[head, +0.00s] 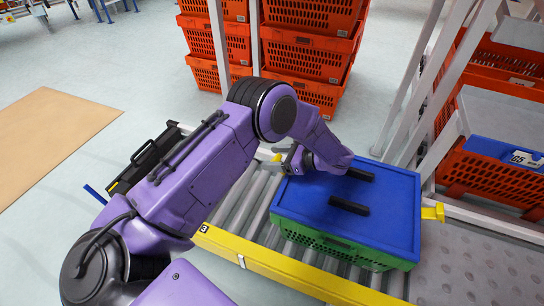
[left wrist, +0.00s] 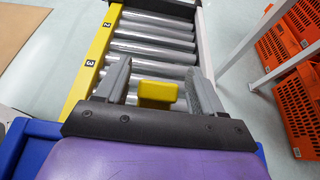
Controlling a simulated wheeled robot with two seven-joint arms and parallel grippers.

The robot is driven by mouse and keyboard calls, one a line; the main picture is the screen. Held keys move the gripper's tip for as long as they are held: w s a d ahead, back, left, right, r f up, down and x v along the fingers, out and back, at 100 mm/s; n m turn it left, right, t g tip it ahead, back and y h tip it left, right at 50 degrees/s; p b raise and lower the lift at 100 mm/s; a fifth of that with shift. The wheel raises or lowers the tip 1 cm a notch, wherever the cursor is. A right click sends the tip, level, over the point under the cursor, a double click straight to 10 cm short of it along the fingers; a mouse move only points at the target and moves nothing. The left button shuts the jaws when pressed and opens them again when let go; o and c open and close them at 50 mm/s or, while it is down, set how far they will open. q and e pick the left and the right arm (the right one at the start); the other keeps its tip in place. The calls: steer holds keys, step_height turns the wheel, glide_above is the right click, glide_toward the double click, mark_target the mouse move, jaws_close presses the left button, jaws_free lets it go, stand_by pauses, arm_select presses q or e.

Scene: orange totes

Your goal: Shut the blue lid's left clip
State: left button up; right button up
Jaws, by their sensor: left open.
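The blue lid (head: 390,205) lies on a green crate (head: 325,249) on the roller conveyor. Its left clip, a yellow tab (head: 277,157), shows at the lid's left edge, partly hidden by my left gripper (head: 287,160). In the left wrist view, the yellow clip (left wrist: 157,94) sticks out over the rollers. It lies between the two grey fingers of my open left gripper (left wrist: 160,82), with a gap on each side. The blue lid (left wrist: 33,148) shows there at the lower left. A second yellow clip (head: 433,212) sticks out from the lid's right edge. My right gripper is not in view.
The conveyor has a yellow side rail (head: 280,275) and bare rollers (head: 235,205) left of the crate. Two black handles (head: 348,206) stand on the lid. Stacked orange totes (head: 310,50) are behind; a metal frame (head: 415,90) rises at the right.

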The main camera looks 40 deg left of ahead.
arm_select(q)
steer(key=shift+s+a+f, duration=0.15)
steer(key=shift+a+f, duration=0.05)
steer(key=shift+a, duration=0.35)
steer(key=c, duration=1)
